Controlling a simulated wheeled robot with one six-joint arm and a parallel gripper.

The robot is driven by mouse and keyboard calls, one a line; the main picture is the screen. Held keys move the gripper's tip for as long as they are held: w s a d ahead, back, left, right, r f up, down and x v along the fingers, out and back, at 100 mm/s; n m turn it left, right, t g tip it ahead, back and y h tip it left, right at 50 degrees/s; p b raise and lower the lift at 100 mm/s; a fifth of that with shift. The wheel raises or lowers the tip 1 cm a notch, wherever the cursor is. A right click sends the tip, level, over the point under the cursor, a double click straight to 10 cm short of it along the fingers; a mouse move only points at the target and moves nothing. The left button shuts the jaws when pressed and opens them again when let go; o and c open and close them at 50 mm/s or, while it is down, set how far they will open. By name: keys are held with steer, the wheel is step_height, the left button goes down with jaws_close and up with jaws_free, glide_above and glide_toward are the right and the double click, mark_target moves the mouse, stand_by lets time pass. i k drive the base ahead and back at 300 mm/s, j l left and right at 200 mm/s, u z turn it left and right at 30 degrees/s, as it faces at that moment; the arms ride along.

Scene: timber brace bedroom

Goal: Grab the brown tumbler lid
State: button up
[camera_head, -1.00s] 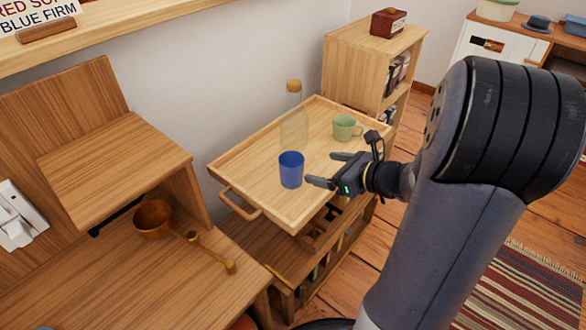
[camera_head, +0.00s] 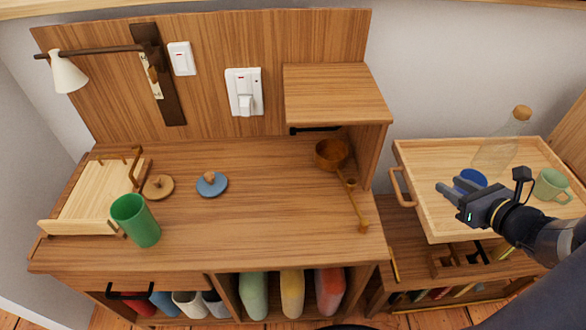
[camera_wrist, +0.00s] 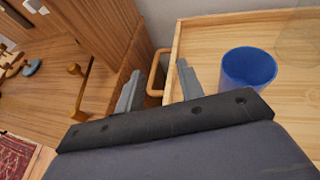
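The brown tumbler lid (camera_head: 158,187) is a small round disc with a knob. It lies on the wooden desk (camera_head: 250,220) at the left, just behind the green tumbler (camera_head: 135,220). A similar blue lid (camera_head: 211,184) lies to its right. My gripper (camera_head: 447,192) is far to the right, over the tray beside the blue cup (camera_head: 471,180). In the wrist view my gripper (camera_wrist: 158,82) has its two fingers apart with nothing between them. The blue cup (camera_wrist: 248,70) stands just right of the fingers there.
A glass bottle (camera_head: 498,150) and green mug (camera_head: 550,185) stand on the tray (camera_head: 440,215). The desk's middle is clear.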

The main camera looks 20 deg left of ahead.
mark_target(159, 187)
steer(key=u, duration=1.6)
steer(key=i+j+u, duration=0.1)
steer(key=u, duration=0.3)
steer(key=i+j+z, duration=0.1)
steer(key=j, duration=0.25)
steer(key=i+j, duration=0.25)
steer(key=i+j+z, duration=0.15)
steer(key=j, duration=0.3)
